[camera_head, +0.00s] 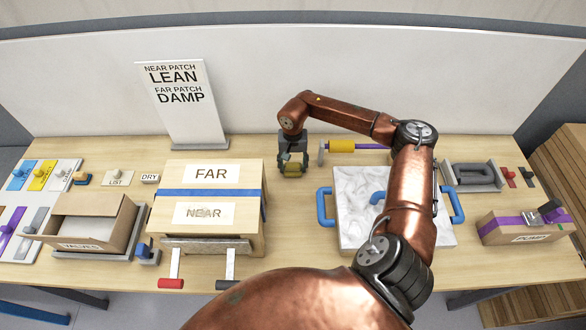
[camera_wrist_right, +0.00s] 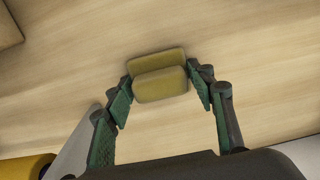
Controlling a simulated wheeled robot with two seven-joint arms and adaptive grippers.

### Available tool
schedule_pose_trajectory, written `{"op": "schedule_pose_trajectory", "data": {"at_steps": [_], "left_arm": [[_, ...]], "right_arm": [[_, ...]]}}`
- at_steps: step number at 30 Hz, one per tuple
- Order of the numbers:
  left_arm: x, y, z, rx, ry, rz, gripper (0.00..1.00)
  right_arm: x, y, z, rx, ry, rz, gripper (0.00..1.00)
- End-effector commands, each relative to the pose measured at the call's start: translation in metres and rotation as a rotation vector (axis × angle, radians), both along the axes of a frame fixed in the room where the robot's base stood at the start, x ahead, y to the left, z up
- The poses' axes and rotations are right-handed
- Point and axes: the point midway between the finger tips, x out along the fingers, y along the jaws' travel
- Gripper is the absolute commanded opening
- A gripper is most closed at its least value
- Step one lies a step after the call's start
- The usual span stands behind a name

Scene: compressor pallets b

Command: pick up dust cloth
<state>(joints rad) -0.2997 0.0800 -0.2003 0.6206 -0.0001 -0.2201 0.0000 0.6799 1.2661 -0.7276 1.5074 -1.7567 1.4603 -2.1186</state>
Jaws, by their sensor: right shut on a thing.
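The dust cloth (camera_head: 292,169) is a folded mustard-yellow pad on the table, right of the box marked FAR and NEAR. In the right wrist view the cloth (camera_wrist_right: 160,82) shows as two thick layers between the green-padded fingers. My right gripper (camera_head: 292,162) points down over it and is shut on it, one finger at each end. I cannot tell whether the cloth is clear of the tabletop. My left gripper is not in view.
The wooden FAR/NEAR box (camera_head: 255,235) stands left of the gripper. A yellow-handled tool (camera_head: 341,146) lies to the right. A marbled slab with blue handles (camera_head: 355,205) lies under my right arm. A sign (camera_head: 180,105) stands at the back. Bare table surrounds the cloth.

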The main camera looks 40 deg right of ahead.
Motion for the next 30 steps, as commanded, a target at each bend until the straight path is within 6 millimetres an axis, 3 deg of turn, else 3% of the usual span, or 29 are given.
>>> {"op": "schedule_pose_trajectory", "data": {"at_steps": [11,24,30], "left_arm": [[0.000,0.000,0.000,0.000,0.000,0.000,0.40],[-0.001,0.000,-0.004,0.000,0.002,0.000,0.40],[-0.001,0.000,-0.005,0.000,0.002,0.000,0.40]], "right_arm": [[0.001,0.000,0.005,-0.001,-0.002,0.000,0.26],[0.001,-0.001,0.082,-0.002,-0.004,0.000,0.26],[0.000,0.000,0.099,0.000,-0.001,0.000,0.26]]}}
